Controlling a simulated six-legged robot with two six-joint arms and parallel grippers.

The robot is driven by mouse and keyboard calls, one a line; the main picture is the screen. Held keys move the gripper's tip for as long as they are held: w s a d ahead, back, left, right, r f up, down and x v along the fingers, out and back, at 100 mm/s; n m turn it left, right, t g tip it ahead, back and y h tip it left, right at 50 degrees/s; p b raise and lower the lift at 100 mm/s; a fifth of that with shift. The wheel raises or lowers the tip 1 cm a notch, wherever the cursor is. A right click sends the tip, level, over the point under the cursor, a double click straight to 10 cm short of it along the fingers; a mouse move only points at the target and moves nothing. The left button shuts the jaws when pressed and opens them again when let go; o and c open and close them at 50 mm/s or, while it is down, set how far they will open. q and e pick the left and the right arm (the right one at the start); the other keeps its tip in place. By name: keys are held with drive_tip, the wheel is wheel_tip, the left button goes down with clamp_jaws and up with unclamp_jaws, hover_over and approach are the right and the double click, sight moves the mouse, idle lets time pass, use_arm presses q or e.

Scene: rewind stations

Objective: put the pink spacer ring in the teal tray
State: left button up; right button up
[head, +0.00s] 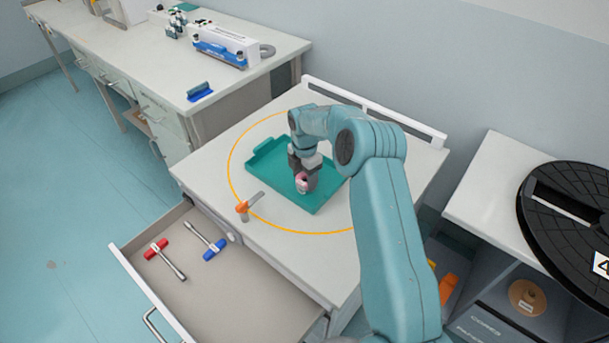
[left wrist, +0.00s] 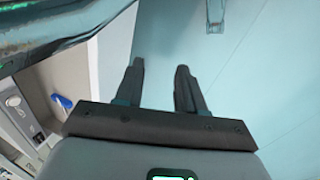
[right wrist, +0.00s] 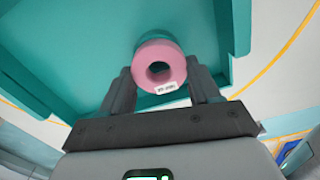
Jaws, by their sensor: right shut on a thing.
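The pink spacer ring (head: 302,181) is held in my right gripper (head: 306,185), over the teal tray (head: 270,160) on the worktop. In the right wrist view the pink ring (right wrist: 176,55) sits between the two fingers, with its hole and a small white label facing the camera. A dark teal round shape shows right behind it; I cannot tell if it is part of the ring. The teal tray (right wrist: 90,95) fills the background there. The gap between ring and tray floor is hard to judge. My left gripper (left wrist: 160,72) shows only in the left wrist view, open and empty above the floor.
The open drawer (head: 190,285) holds a red-handled tool (head: 157,247) and a blue-handled tool (head: 214,250). A black reel (head: 570,215) lies on the right bench. A raised rail (head: 375,110) edges the worktop's back.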

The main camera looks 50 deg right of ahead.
drive_tip(key=shift+f+b, duration=0.3)
drive_tip(key=shift+f, duration=0.05)
drive_tip(key=o, duration=1.1)
drive_tip(key=shift+c, duration=0.2)
drive_tip(key=shift+r, duration=0.1)
drive_tip(key=shift+r+p, duration=0.25)
drive_tip(key=shift+p, duration=0.05)
drive_tip(key=shift+d+r, duration=0.1)
drive_tip(key=shift+r, duration=0.2)
wheel_tip(320, 180, up, 11)
drive_tip(key=shift+r+b, duration=0.2)
drive_tip(key=shift+b, duration=0.1)
